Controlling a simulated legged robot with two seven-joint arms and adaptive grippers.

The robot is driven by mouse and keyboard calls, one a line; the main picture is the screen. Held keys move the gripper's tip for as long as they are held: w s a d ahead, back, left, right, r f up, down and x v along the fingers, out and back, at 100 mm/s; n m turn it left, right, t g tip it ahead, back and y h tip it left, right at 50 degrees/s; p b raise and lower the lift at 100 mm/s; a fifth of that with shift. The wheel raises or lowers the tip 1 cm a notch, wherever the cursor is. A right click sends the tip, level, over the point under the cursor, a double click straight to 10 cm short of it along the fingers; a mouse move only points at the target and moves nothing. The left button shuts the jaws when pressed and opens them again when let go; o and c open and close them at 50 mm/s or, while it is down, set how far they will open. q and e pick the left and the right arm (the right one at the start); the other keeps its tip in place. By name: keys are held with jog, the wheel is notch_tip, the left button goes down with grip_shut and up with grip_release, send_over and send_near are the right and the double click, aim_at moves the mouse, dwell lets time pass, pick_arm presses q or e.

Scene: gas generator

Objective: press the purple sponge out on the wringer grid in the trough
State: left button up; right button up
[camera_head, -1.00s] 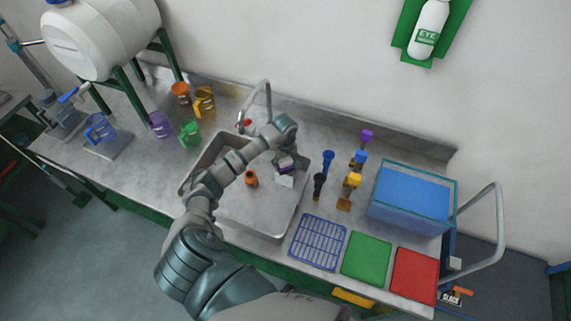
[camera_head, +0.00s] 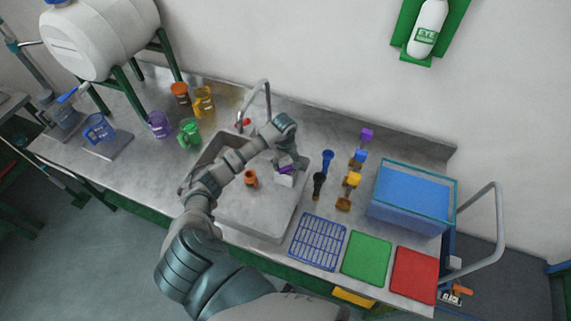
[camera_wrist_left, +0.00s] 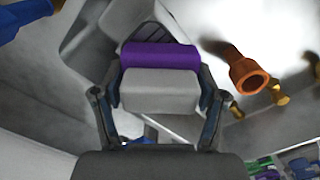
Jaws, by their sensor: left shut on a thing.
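My left gripper (camera_head: 284,164) is over the right part of the metal trough (camera_head: 254,219), pointing down. It is shut on a pale grey block with a purple band, the purple sponge (camera_head: 286,170). In the left wrist view the fingers (camera_wrist_left: 158,98) flank the grey part, and the purple part of the sponge (camera_wrist_left: 160,56) lies beyond it. A dark slatted piece, apparently the wringer grid (camera_wrist_left: 148,33), shows just behind the purple part. Whether the sponge touches it is not clear. My right gripper is not in view.
An orange fitting (camera_head: 251,179) stands in the trough left of the gripper. A tap (camera_head: 267,96) arches behind. Brushes (camera_head: 327,160), a blue rack (camera_head: 318,242), green and red mats (camera_head: 366,258) and a blue bin (camera_head: 410,199) stand to the right; coloured jugs (camera_head: 189,133) at left.

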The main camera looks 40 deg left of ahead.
pick_arm(q)
jog(key=shift+s+f, duration=0.1)
jog(key=shift+f, duration=0.05)
jog(key=shift+r+p, duration=0.75)
jog(key=shift+r, duration=0.6)
jog(key=shift+r+p, duration=1.1)
jog(key=shift+r, duration=1.15)
